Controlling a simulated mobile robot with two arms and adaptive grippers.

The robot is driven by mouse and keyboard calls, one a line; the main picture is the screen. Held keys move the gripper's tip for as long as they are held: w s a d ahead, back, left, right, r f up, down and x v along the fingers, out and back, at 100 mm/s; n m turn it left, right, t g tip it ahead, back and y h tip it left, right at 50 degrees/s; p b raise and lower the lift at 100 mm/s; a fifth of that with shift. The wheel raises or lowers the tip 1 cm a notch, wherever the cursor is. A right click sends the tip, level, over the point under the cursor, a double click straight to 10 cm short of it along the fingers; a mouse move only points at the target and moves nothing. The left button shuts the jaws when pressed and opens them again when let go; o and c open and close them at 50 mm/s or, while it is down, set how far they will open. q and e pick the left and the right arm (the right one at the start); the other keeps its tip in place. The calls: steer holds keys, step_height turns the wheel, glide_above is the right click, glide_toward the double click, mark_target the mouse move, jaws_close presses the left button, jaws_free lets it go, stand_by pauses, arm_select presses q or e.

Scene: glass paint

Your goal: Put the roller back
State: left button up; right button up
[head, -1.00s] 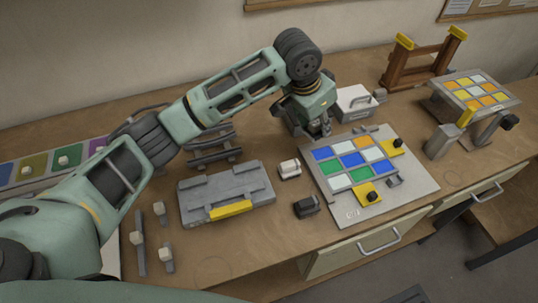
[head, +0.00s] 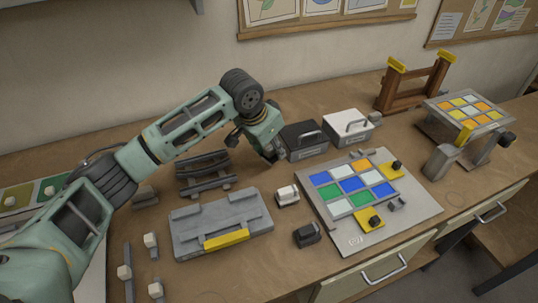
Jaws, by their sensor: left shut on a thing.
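My left gripper (head: 272,153) points down above the bench, just left of the dark box and behind the white-topped block. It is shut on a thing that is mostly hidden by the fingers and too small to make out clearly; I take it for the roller. A dark slatted rack (head: 205,172) stands to the left of the gripper, apart from it. The glass panel (head: 352,188), with blue, green, white and orange panes, lies on its pale board to the right. My right gripper is not in view.
A dark box with a handle (head: 304,140) and a white one (head: 348,126) stand behind the panel. A white-topped block (head: 287,194), a black block (head: 307,235) and a grey case with a yellow latch (head: 222,222) are in front. A wooden frame (head: 412,84) stands at the back right.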

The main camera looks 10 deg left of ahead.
mark_target(269, 158)
arm_select(q)
steer(key=shift+w+a+f, duration=0.2)
steer(key=shift+a+f, duration=0.25)
steer(key=shift+a, duration=0.05)
step_height(269, 158, down, 3)
steer(key=shift+f+p, duration=0.1)
steer(key=shift+p, duration=0.5)
steer(key=shift+f, duration=0.3)
steer(key=shift+f, duration=0.15)
steer(key=o, duration=1.1)
